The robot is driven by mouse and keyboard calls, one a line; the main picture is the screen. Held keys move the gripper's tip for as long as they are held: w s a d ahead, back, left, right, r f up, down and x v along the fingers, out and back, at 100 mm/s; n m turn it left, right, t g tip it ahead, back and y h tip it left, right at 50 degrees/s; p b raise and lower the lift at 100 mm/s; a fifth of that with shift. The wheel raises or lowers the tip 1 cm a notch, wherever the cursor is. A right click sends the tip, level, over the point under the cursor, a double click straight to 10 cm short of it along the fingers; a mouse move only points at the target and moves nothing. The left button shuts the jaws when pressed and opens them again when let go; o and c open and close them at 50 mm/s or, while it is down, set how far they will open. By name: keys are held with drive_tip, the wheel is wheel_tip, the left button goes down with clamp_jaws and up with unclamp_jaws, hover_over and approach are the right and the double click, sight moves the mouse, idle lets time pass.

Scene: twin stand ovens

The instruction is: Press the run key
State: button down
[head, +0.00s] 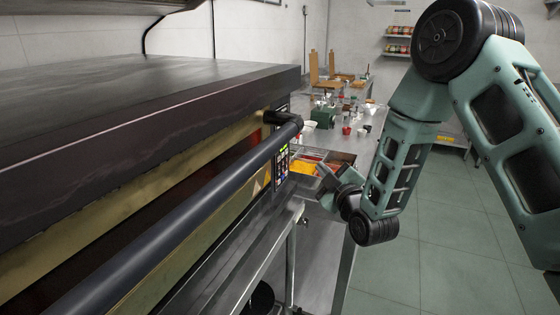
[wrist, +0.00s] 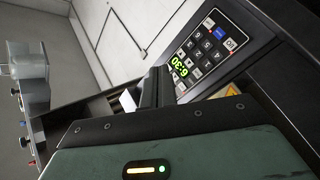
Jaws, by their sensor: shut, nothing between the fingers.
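The oven's control panel (wrist: 205,52) shows in the wrist view, tilted, with a green display (wrist: 181,66) reading 6:30 and rows of small keys. Several larger keys line its upper right edge, among them a blue key (wrist: 219,33); their labels are too small to read, so I cannot tell which is the run key. In the head view the panel (head: 281,164) is a narrow strip at the oven's front right end, partly behind the door handle. My gripper (head: 324,174) is shut and empty, to the right of the panel and apart from it. Its dark fingers (wrist: 155,88) show left of the keys.
The oven (head: 130,110) fills the left, its door handle (head: 190,215) jutting out along the front. A steel counter (head: 365,125) with containers and food trays (head: 310,166) lies beyond the panel. Open tiled floor (head: 440,240) is at the right.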

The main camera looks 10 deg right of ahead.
sight(279, 159)
drive_tip(key=w+a, duration=0.5)
drive_tip(key=a, duration=0.2)
drive_tip(key=shift+p, duration=0.35)
drive_tip(key=shift+w+a, duration=0.15)
drive_tip(key=shift+a, duration=0.05)
idle(1.8)
drive_tip(key=shift+w+a+b, duration=0.2)
drive_tip(key=shift+b, duration=0.1)
drive_tip(key=shift+w+a, duration=0.15)
drive_tip(key=shift+a, duration=0.15)
idle(0.6)
drive_tip(key=shift+d+b, duration=0.15)
drive_tip(key=shift+b, duration=0.15)
drive_tip(key=shift+s+d, duration=0.4)
drive_tip(key=shift+d, duration=0.1)
